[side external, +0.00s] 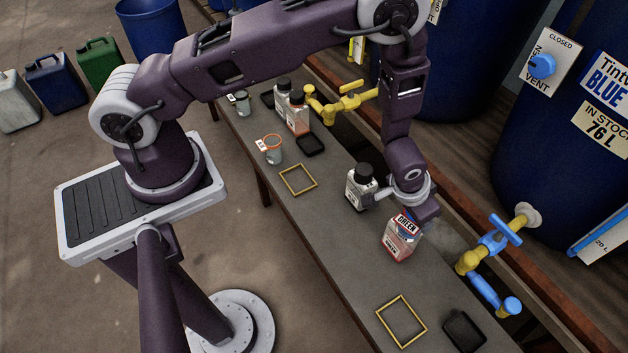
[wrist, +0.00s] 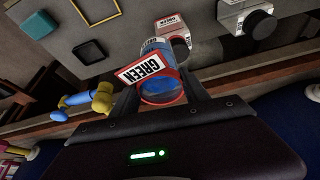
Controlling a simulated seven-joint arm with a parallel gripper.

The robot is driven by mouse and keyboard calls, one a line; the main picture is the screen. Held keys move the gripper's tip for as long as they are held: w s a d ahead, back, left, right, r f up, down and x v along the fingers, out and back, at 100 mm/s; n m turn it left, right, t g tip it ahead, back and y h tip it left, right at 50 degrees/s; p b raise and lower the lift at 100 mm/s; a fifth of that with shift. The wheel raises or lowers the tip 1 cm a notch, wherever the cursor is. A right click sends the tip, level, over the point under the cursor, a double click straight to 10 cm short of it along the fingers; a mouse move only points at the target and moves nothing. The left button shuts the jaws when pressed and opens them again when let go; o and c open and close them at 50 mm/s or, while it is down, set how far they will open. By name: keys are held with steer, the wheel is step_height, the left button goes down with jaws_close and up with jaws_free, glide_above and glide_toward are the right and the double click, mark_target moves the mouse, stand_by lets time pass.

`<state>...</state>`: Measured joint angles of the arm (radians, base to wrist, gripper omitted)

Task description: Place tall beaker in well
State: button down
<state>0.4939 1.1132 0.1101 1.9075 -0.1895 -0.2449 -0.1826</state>
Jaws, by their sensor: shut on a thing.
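My gripper (side external: 416,208) is shut on a tall beaker with a red rim, blue inside and a GREEN tag. The beaker (wrist: 156,72) shows between the fingers in the wrist view; in the side view mostly its tag (side external: 406,223) shows. A red-and-white labelled bottle (side external: 398,245) stands just beyond or below the beaker; I cannot tell whether they touch. A dark square recess or tray (side external: 463,331), perhaps the well, lies at the table's near end. It seems to be the black square (wrist: 90,51) in the wrist view.
A white bottle with a black cap (side external: 360,187) stands close left of my gripper. Yellow square frames (side external: 401,321) (side external: 298,179) lie on the grey table (side external: 345,262). A yellow-and-blue tap (side external: 490,250) juts from the blue vat (side external: 548,170) at right. A smaller orange-rimmed beaker (side external: 274,150) stands farther back.

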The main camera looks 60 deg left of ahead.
steer(key=w+a+n+y, duration=0.2)
steer(key=a+n, duration=0.3)
steer(key=a, duration=1.8)
steer(key=s+a+n+g+y, duration=0.1)
steer(key=s+a+n, duration=0.25)
steer(key=a, duration=0.55)
steer(key=s+a+n+y, duration=0.1)
steer(key=s+a+n, duration=0.1)
steer(key=s+a, duration=0.5)
steer(key=shift+n, duration=0.25)
steer(key=a+f, duration=0.1)
steer(key=f, duration=0.6)
steer(key=a+f, duration=0.1)
steer(key=f, duration=0.6)
steer(key=w+a+f, duration=0.1)
steer(key=f, duration=0.6)
steer(key=c, duration=0.6)
jaws_free()
steer(key=shift+o, duration=0.2)
